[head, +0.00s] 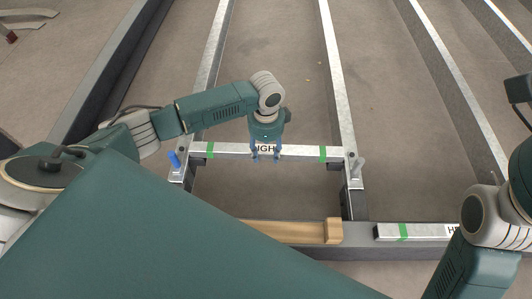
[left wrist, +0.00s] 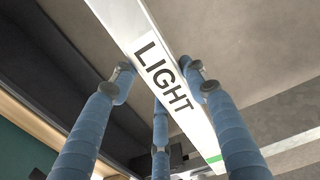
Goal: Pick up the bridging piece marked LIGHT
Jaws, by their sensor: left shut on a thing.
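The bridging piece marked LIGHT (head: 225,151) is a pale metal bar with a green band near each end. It lies crosswise over the gap between two long rails in the head view. My left gripper (head: 265,155) comes down on its middle and is shut on it, covering part of the lettering. In the left wrist view the bar (left wrist: 205,135) shows the full word LIGHT, with blue fingers (left wrist: 158,80) on both sides of it. I cannot tell whether the bar rests on the rails or hangs slightly above them. My right gripper is out of view.
A blue pin (head: 174,160) stands by the bar's left end and a grey pin (head: 358,165) by its right end. Nearer lie a wooden piece (head: 290,230) and another green-banded bar (head: 420,232), its label partly hidden by my right arm. Brown floor shows between the rails.

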